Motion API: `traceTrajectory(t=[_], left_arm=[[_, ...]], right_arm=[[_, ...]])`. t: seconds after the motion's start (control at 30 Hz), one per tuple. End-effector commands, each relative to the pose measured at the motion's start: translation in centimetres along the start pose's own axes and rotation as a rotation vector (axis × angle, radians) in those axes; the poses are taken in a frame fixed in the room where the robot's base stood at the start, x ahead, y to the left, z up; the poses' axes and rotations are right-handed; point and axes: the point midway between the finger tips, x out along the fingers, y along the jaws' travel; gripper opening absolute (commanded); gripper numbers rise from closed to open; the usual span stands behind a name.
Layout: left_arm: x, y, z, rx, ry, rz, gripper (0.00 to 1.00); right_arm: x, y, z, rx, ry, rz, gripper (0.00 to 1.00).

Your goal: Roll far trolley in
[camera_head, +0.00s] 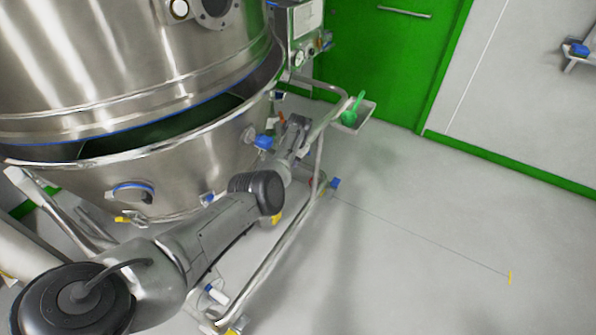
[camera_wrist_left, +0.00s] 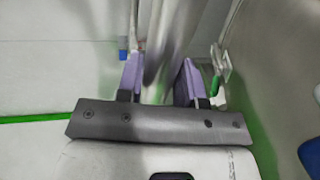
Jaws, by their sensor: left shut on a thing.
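The trolley is a tubular steel frame (camera_head: 265,275) carrying a wide stainless bowl (camera_head: 185,175). The bowl stands below a large steel vessel (camera_head: 130,60), and a dark gap shows between their rims. My left arm reaches across the front of the bowl to the trolley's right side. My left gripper (camera_head: 300,122) is at the upright frame there, its fingertips partly hidden. In the left wrist view, the purple-padded fingers of this gripper (camera_wrist_left: 160,78) are shut on a steel tube (camera_wrist_left: 165,40) of the frame. My right gripper is not in view.
A green scoop (camera_head: 350,115) lies on a small tray (camera_head: 362,113) beside the frame. A control panel (camera_head: 303,35) and a green door (camera_head: 390,60) are behind. Open floor lies right, with a thin line ending at a yellow mark (camera_head: 510,278).

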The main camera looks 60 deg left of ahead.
Motion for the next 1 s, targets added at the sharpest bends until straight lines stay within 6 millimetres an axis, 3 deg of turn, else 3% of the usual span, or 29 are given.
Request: traceTrajectory(t=[0.1, 0.4, 0.93, 0.97, 1.0], left_arm=[[0.8, -1.9, -0.2, 0.001, 0.001, -0.004, 0.0], [1.0, -4.3, -0.6, 0.009, 0.002, 0.002, 0.0], [1.2, -5.2, -0.5, 0.012, 0.003, -0.006, 0.0], [1.2, -5.2, -0.5, 0.012, 0.003, -0.006, 0.36], [1.2, -5.2, -0.5, 0.012, 0.003, -0.006, 0.4]], right_arm=[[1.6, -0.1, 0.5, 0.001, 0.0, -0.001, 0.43], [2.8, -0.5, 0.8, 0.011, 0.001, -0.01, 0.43], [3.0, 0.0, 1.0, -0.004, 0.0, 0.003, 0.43], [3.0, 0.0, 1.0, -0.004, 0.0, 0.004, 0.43], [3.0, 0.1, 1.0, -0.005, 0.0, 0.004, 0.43]])
